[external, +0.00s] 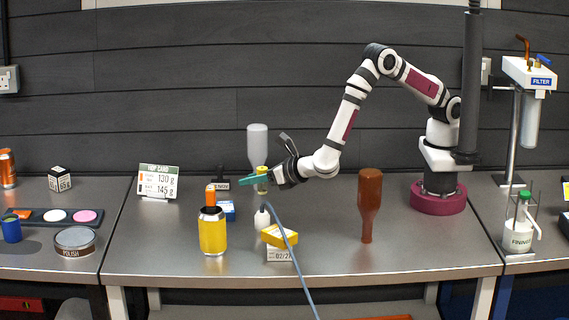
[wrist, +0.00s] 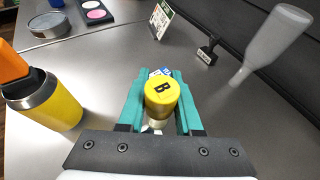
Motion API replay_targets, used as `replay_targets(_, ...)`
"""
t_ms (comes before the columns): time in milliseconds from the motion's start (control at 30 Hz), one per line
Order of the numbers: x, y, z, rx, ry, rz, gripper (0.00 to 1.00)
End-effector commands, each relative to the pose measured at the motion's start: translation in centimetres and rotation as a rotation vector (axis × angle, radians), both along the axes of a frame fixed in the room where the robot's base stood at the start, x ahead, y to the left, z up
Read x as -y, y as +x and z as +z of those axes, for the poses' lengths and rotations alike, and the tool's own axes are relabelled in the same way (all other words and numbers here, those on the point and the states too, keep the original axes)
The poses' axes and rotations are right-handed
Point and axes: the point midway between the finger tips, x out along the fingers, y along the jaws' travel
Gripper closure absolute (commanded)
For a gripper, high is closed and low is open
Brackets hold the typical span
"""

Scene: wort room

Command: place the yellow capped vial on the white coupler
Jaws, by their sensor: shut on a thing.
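My gripper (external: 256,181) has teal fingers and is shut on the yellow capped vial (external: 262,171), holding it above the bench. In the wrist view the vial's yellow cap (wrist: 161,92), marked with a black B, sits between the two teal fingers (wrist: 161,100). Most of the vial's body is hidden below the cap. The white coupler (external: 262,218) stands on the bench almost directly under the vial in the external view, with a gap between them. In the wrist view I cannot clearly tell the coupler apart beneath the vial.
A blue box (external: 228,211) lies behind, a yellow box (external: 279,236) in front right. A blue hose (external: 296,255) runs to the front edge. A brown inverted bottle (external: 370,200) stands right, a grey one (external: 257,140) behind.

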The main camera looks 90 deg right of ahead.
Motion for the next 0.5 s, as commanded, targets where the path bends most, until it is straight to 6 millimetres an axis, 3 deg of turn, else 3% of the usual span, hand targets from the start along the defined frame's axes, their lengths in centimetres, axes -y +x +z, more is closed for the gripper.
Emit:
replay_targets(267,-0.7,0.2,-4.3,-0.001,-0.001,-0.001,1.00)
replay_targets(500,-0.7,0.2,-4.5,0.001,-0.001,0.000,1.00)
